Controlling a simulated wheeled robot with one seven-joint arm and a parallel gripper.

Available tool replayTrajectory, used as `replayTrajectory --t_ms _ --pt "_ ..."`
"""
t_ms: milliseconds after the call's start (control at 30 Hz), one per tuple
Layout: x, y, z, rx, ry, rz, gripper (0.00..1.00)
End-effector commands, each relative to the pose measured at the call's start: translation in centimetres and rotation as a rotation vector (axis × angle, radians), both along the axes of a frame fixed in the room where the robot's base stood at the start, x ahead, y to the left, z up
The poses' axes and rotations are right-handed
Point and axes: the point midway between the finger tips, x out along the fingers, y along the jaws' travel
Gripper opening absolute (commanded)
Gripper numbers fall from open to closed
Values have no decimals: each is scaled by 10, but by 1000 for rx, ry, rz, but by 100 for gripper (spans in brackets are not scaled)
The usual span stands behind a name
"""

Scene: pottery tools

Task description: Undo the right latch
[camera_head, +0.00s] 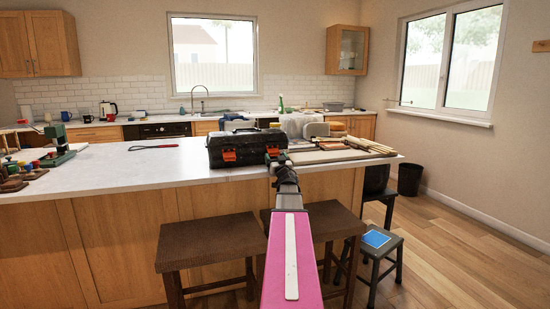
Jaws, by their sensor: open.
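A black toolbox (240,145) with a handle on its lid stands closed on the white island counter. Its left latch (229,156) is orange and lies against the front face. The right latch (272,152) is also orange, on the right part of the front face. My gripper (274,160) is at the end of my pink arm, right at or just in front of the right latch, and hides part of it. The gripper is open. I cannot tell whether its fingers touch the latch.
Wooden sticks and flat boards (345,150) lie to the right of the toolbox. A red-handled tool (153,147) and a green press (57,142) are to the left. Two brown stools (212,241) stand before the island, under my arm. The counter (120,168) left of the toolbox is mostly clear.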

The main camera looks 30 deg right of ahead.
Motion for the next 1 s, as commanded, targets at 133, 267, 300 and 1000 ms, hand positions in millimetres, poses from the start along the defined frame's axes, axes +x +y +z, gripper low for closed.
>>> replayTrajectory --t_ms 133,267,300,1000 --pt "11 -3 5 0 0 0 79" --pt "12 -3 5 0 0 -1 79" --pt "11 -3 5 0 0 -1 79" --pt "8 0 10 20 102 5 37"
